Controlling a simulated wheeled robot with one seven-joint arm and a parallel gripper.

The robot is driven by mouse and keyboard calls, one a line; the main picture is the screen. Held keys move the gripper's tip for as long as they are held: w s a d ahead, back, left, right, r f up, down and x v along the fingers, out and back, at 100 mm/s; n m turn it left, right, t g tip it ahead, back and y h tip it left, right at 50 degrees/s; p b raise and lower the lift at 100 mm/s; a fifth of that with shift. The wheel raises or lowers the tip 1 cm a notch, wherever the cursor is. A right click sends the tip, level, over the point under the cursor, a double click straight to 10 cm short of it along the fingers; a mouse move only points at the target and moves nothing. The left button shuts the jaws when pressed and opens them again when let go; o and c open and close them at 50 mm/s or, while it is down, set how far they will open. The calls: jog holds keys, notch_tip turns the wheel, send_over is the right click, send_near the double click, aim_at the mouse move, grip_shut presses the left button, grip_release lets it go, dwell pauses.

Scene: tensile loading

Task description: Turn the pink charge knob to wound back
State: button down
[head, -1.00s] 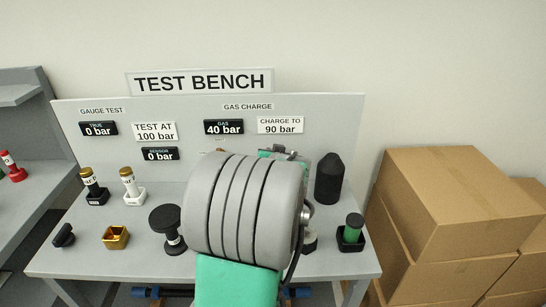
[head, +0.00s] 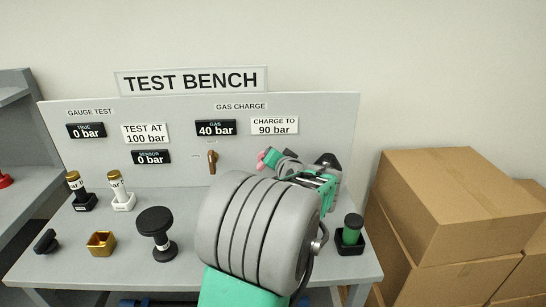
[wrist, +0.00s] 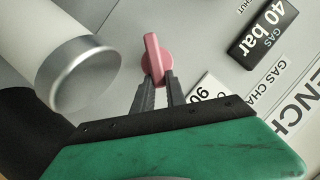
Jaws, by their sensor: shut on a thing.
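The pink charge knob (wrist: 151,52) sits on the grey panel in the wrist view, with a long raised grip bar on a round base. A bit of its pink (head: 262,159) shows in the head view below the CHARGE TO 90 bar label. My gripper (wrist: 157,84) is shut on the knob, with its two dark fingers on either side of it at the lower part. In the head view my gripper (head: 272,161) reaches the panel from the right. The GAS display (head: 216,128) reads 40 bar. My arm hides the knob's surroundings below.
A copper-brown lever (head: 212,161) is on the panel left of the knob. A white cylinder with a silver end (wrist: 83,72) is close to my gripper in the wrist view.

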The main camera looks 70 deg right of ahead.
jog(key=shift+w+a+f, duration=0.15)
jog(key=shift+a+f, duration=0.05)
jog(key=shift+f, duration=0.05)
jog(key=c, duration=1.6)
grip_release()
jog(key=shift+w+a+r, duration=0.1)
jog(key=shift+a, duration=0.05)
jog(key=shift+o, duration=1.2)
jog(key=shift+s+r, duration=0.1)
jog(key=shift+s, duration=0.1)
jog(key=b+v, duration=0.1)
jog(key=v, duration=0.6)
jog(key=shift+s+a+r, duration=0.1)
jog(key=shift+s, duration=0.1)
